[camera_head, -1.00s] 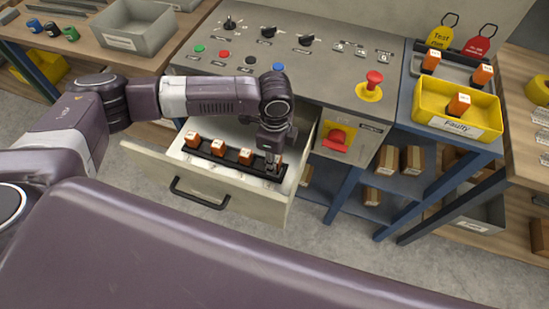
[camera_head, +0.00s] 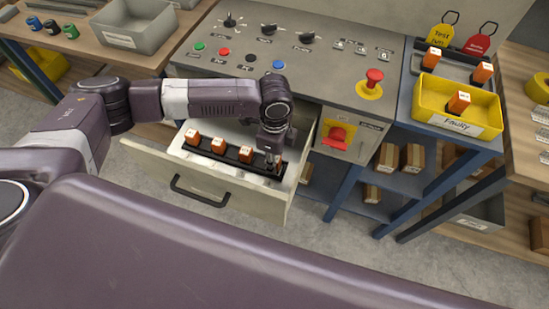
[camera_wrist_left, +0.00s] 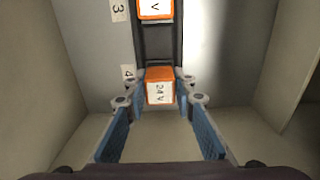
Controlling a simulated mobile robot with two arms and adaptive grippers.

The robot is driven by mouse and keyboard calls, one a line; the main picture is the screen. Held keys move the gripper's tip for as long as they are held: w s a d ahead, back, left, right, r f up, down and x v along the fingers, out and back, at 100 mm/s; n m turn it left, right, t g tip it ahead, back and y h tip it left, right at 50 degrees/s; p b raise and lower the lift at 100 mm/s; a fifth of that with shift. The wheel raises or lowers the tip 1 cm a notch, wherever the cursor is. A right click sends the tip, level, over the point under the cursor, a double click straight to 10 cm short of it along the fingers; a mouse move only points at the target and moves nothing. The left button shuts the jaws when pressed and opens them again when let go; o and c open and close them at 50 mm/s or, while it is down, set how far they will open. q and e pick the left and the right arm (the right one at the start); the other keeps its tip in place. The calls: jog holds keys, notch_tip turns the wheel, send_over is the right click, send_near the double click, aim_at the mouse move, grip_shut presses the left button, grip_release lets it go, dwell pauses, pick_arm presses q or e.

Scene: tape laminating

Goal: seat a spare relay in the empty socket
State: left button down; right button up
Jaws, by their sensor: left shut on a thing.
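An open drawer (camera_head: 150,153) under the control panel holds a black socket rail (camera_head: 203,161). Three orange relays stand in it, one of them the relay (camera_head: 217,145) second from the left. My left gripper (camera_head: 273,160) points down at the rail's right end. In the left wrist view its blue-padded fingers are shut on an orange relay (camera_wrist_left: 160,90) with a white 24V label. This relay is at the position labelled 4 (camera_wrist_left: 128,73), in line with the rail. Whether it is fully down in the socket, I cannot tell. My right gripper is not in view.
A yellow bin marked Faulty (camera_head: 425,112) holds one relay (camera_head: 459,102). Behind it a grey tray (camera_head: 458,68) carries two more relays. The drawer's walls stand close around my left gripper. A red switch (camera_head: 337,135) is just to the right.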

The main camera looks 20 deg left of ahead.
pick_arm(q)
jog(key=shift+f, duration=0.3)
dwell(0.5)
jog(key=c, duration=1)
grip_release()
jog(key=shift+c, duration=0.2)
jog(key=shift+p, duration=0.35)
jog(key=shift+r+p, duration=3.55)
jog(key=shift+p, duration=0.5)
jog(key=shift+a, duration=0.1)
